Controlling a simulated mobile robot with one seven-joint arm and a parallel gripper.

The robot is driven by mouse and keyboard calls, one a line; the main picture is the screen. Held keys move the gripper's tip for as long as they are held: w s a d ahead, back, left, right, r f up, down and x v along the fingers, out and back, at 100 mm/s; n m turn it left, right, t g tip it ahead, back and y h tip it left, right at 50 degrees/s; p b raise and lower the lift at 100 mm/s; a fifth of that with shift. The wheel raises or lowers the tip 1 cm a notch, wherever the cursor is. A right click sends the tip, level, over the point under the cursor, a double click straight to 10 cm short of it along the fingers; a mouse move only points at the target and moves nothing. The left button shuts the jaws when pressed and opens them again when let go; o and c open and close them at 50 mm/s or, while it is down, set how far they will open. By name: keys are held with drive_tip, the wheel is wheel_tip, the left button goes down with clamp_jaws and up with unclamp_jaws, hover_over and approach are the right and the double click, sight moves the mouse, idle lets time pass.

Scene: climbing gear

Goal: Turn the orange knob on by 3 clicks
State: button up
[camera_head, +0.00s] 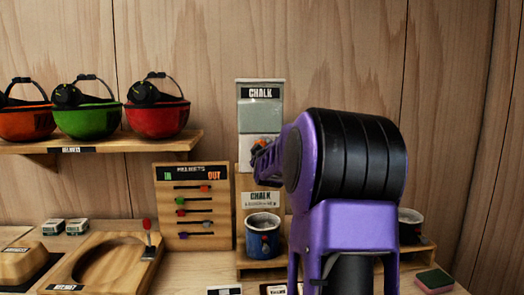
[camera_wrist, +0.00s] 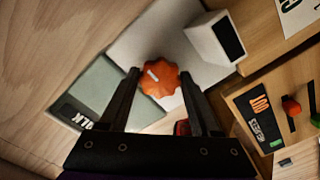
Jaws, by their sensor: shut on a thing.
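The orange knob (camera_wrist: 160,77) is scalloped with a white mark on its face, which points to the upper left in the wrist view. It sits on the pale front of the chalk dispenser (camera_head: 260,115), beside a white spout-like block (camera_wrist: 214,42). My gripper (camera_wrist: 161,74) has one finger on each side of the knob and is shut on it. In the head view only a bit of the knob (camera_head: 259,143) shows above my gripper (camera_head: 257,162). My purple arm hides what is right of the dispenser.
Below the dispenser stands a blue cup (camera_head: 262,236) on a wooden ledge. Left of it is a board with coloured sliders (camera_head: 193,207). Several helmets (camera_head: 87,118) sit on a shelf at left. A sponge (camera_head: 434,280) lies at lower right.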

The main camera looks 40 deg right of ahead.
drive_tip(key=c, duration=0.7)
drive_tip(key=shift+f+m+b, duration=0.1)
drive_tip(key=shift+m+b, duration=0.2)
drive_tip(key=shift+b, duration=0.2)
drive_tip(key=shift+f+m+b, duration=0.1)
drive_tip(key=shift+m+b, duration=0.8)
drive_tip(key=shift+b, duration=0.25)
drive_tip(key=m+b, duration=0.3)
drive_tip(key=shift+m, duration=0.3)
drive_tip(key=m, duration=0.3)
drive_tip(key=m+b, duration=0.1)
drive_tip(key=m, duration=0.1)
drive_tip(key=shift+a+r, duration=0.1)
drive_tip(key=shift+r, duration=0.15)
drive_tip(key=m, duration=0.6)
drive_tip(key=shift+w, duration=0.1)
drive_tip(key=shift+m, duration=0.5)
